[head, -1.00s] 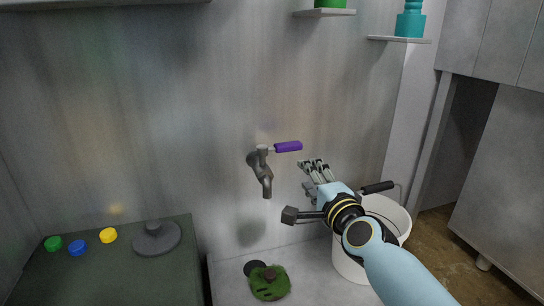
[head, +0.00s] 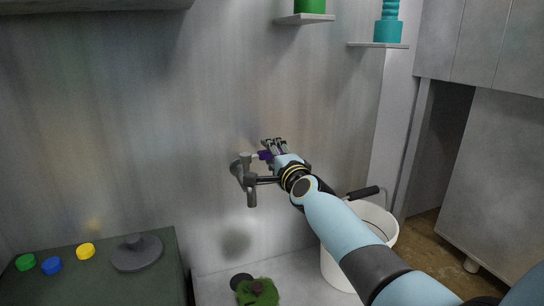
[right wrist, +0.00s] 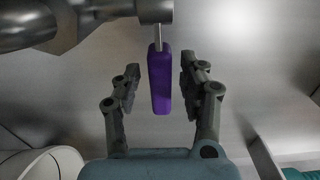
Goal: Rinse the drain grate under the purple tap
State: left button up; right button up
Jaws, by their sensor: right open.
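The tap (head: 250,188) is grey metal on the wall, with a purple lever handle (head: 265,155) pointing right. My right gripper (head: 272,147) is open at the handle. In the right wrist view the purple handle (right wrist: 160,85) stands between the open fingers (right wrist: 160,66), with a gap on each side. The drain grate (head: 257,291) appears as a green-covered disc with a dark knob, lying on the pale basin floor below the tap, partly cut off by the frame. A dark round drain opening (head: 241,281) shows beside it. My left gripper is out of view.
A white bucket (head: 338,268) with a black grip stands right of the tap, under my right arm. A dark green counter (head: 95,282) at left holds green, blue and yellow caps and a grey lid (head: 136,254). Shelves with green and teal items hang above.

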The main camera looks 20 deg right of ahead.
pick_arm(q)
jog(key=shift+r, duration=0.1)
pick_arm(e)
grip_shut()
dwell(0.6)
